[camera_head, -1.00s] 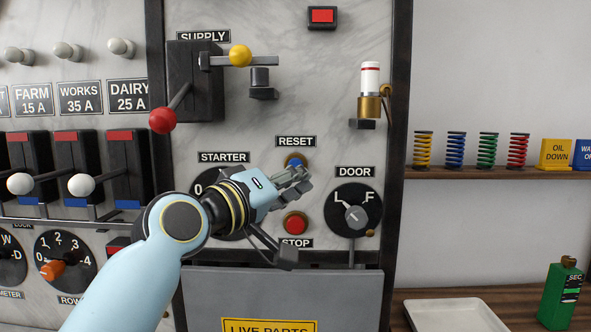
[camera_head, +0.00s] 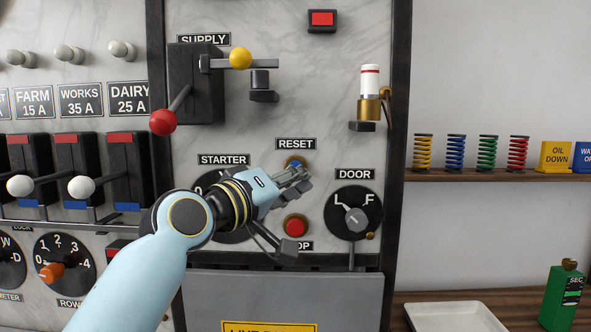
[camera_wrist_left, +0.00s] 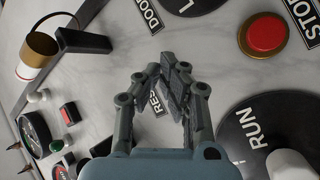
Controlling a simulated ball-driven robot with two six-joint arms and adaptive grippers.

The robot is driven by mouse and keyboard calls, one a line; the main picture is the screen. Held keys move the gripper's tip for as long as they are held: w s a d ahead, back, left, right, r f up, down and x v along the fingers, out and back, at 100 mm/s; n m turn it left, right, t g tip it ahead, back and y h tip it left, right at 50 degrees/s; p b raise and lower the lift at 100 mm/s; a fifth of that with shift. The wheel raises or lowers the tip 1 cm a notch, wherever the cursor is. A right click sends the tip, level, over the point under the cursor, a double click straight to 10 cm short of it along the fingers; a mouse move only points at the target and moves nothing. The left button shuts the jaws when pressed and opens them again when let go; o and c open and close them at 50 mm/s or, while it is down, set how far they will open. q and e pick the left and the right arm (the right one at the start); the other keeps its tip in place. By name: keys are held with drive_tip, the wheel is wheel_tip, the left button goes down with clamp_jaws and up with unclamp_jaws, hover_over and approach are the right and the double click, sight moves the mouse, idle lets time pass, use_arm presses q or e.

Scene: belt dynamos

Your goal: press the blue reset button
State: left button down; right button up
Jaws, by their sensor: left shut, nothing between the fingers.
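The blue reset button (camera_head: 295,160) sits in a brass ring just under the RESET label (camera_head: 296,144) on the marble panel. Only its upper part shows; my left gripper covers the rest. My left gripper (camera_head: 304,178) is shut and empty, with its fingertips right at the button's lower edge. I cannot tell whether they touch it. In the left wrist view the closed fingertips (camera_wrist_left: 167,66) point at the panel and hide the button, beside the partly covered RESET label (camera_wrist_left: 156,103). My right gripper is not in view.
The red stop button (camera_head: 295,226) is close below the fingers. The door knob (camera_head: 354,218) is to the right, and the starter dial (camera_head: 203,184) is partly behind my gripper. The supply lever with a red ball (camera_head: 163,122) stands out at upper left.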

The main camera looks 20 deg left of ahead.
use_arm(q)
drive_tip(key=shift+w, duration=0.15)
idle(0.6)
drive_tip(key=shift+w+a, duration=0.1)
drive_tip(key=shift+w, duration=0.2)
drive_tip(key=shift+w+a, duration=0.15)
drive_tip(key=shift+w, duration=0.35)
idle(0.7)
drive_tip(key=shift+s, duration=0.2)
drive_tip(key=shift+s+d, duration=0.25)
drive_tip(key=shift+s, duration=0.5)
drive_tip(key=shift+p, duration=0.3)
drive_tip(key=s, duration=0.2)
drive_tip(key=s+d+p, duration=0.1)
drive_tip(key=s, duration=0.1)
drive_tip(key=shift+s+d, duration=0.2)
drive_tip(key=shift+s, duration=0.2)
